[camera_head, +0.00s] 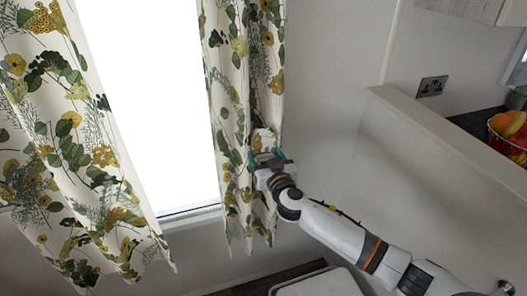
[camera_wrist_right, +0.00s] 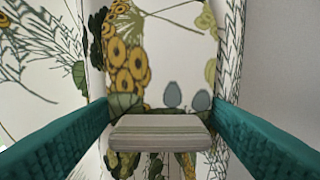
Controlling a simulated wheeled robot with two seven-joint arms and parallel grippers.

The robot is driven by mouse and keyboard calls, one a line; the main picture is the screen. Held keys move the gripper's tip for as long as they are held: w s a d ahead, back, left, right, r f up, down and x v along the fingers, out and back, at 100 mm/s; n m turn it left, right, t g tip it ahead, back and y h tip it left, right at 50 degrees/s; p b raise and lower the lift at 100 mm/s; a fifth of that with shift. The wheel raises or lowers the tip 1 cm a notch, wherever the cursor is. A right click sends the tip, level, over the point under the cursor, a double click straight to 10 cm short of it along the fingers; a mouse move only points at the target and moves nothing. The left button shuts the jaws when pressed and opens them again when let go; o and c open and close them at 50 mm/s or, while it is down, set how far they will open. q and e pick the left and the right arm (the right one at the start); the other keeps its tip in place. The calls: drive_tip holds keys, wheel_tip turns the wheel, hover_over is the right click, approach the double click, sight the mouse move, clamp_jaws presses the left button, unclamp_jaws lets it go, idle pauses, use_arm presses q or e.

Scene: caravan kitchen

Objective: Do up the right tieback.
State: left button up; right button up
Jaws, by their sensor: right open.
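The right curtain (camera_head: 236,100), cream with green and yellow leaf and flower print, hangs to the right of the bright window. My right gripper (camera_head: 266,157) is at this curtain, a little below its mid-height. In the right wrist view its teal fingers (camera_wrist_right: 160,122) are open, one on each side. A pale beige striped tab (camera_wrist_right: 160,133), which looks like part of the tieback, lies between the fingers against the curtain. I cannot tell whether the fingers touch it. The rest of the tieback and any hook are not clearly seen. My left gripper is not in view.
The left curtain (camera_head: 65,150) hangs on the window's other side. A pale partition (camera_head: 440,130) stands at the right, near a wall socket (camera_head: 432,86) and a fruit basket (camera_head: 510,135). A white-topped object (camera_head: 318,284) is below my right arm. The wall right of the curtain is bare.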

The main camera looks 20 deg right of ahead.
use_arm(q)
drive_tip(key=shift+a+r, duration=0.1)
use_arm(e)
drive_tip(key=shift+w, duration=0.85)
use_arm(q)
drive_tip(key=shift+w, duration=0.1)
use_arm(e)
drive_tip(key=shift+c, duration=0.2)
